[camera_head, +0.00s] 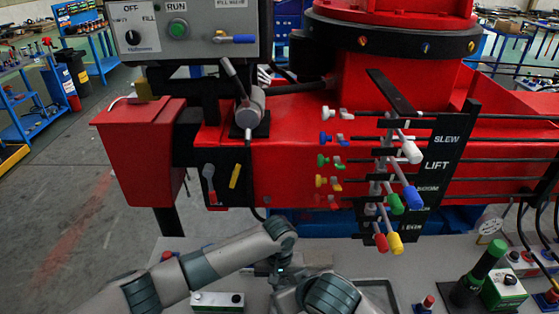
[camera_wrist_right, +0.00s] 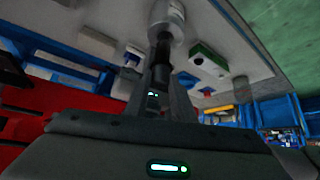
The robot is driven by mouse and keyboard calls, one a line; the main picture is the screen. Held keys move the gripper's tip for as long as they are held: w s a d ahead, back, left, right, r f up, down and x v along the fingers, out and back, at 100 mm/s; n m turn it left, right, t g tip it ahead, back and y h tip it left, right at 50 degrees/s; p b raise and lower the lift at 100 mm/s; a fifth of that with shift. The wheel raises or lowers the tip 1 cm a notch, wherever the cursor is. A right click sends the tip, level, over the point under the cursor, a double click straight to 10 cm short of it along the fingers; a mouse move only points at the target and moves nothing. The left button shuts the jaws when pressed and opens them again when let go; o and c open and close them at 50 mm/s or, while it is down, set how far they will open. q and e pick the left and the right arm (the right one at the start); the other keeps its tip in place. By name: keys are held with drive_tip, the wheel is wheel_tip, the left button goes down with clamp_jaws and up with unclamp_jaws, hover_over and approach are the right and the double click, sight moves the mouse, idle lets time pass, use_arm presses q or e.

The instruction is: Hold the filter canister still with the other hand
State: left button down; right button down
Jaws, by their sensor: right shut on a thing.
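In the right wrist view a pale cylinder with faint print, seemingly the filter canister (camera_wrist_right: 168,20), is at the top centre. A narrow dark part runs from it down between the fingers of my right gripper (camera_wrist_right: 163,85), which is shut on it. In the head view my right gripper (camera_head: 278,268) is low in the middle, above the grey bench top, and the arm links partly cover it. I cannot clearly make out the canister there. A grey arm crosses from the lower left; I cannot make out a left gripper.
A red crane stand (camera_head: 390,95) with coloured levers (camera_head: 395,205) stands behind the bench. A small white box (camera_head: 217,301) lies front left.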

use_arm(q)
drive_tip(key=shift+s+f, duration=0.4)
drive_tip(key=shift+f, duration=0.1)
drive_tip(key=c, duration=2)
unclamp_jaws()
drive_tip(key=shift+c, duration=0.2)
drive_tip(key=shift+r, duration=0.15)
drive_tip(key=shift+d+r, duration=0.1)
drive_tip(key=shift+r, duration=0.4)
wheel_tip(320, 180, up, 8)
drive_tip(key=w, duration=0.1)
drive_tip(key=shift+w+f, duration=0.15)
